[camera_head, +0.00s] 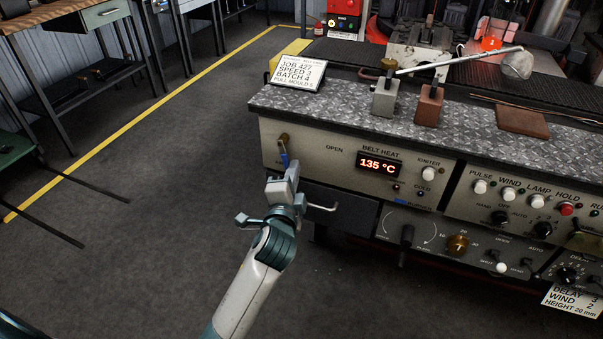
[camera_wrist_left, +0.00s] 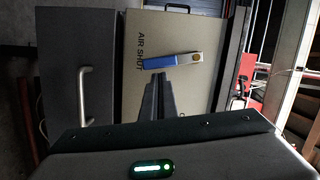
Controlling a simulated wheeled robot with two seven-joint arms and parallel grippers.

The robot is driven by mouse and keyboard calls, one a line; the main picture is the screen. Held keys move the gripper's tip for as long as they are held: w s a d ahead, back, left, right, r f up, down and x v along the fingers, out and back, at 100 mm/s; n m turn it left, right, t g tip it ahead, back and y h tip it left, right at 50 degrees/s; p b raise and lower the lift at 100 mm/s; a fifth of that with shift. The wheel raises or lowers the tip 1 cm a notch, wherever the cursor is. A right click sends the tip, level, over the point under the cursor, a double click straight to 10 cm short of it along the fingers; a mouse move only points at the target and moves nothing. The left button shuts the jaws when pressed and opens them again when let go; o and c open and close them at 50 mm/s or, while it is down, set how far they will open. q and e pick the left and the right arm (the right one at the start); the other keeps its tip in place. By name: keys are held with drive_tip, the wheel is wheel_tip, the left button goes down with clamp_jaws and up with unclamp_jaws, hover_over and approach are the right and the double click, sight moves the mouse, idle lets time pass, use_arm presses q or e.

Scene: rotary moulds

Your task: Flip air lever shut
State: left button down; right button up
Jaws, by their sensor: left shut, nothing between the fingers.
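The air lever is a blue handle (camera_head: 284,159) on a brass pivot at the left end of the cream panel. It hangs down from the pivot. In the left wrist view the blue handle (camera_wrist_left: 171,62) has its free end by the "AIR SHUT" label (camera_wrist_left: 140,49); "OPEN" (camera_head: 334,149) is printed right of the lever in the head view. My left gripper (camera_head: 292,166) is shut and empty, its fingertips at the lever's lower part. In the wrist view the closed fingers (camera_wrist_left: 163,80) end just beside the handle; contact cannot be told. My right gripper is out of view.
A dark drawer with a grey handle (camera_head: 322,207) is just below the panel. A belt heat display (camera_head: 378,165) reads 135 °C, with knobs and switches to its right. The tread-plate ledge (camera_head: 330,110) overhangs above. The floor left of the machine is clear.

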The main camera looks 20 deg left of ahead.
use_arm(q)
drive_tip(key=shift+a, duration=0.1)
idle(0.3)
drive_tip(key=m, duration=0.1)
drive_tip(key=a+f+m+p, duration=0.1)
drive_tip(key=m, duration=0.1)
drive_tip(key=shift+a+t, duration=0.3)
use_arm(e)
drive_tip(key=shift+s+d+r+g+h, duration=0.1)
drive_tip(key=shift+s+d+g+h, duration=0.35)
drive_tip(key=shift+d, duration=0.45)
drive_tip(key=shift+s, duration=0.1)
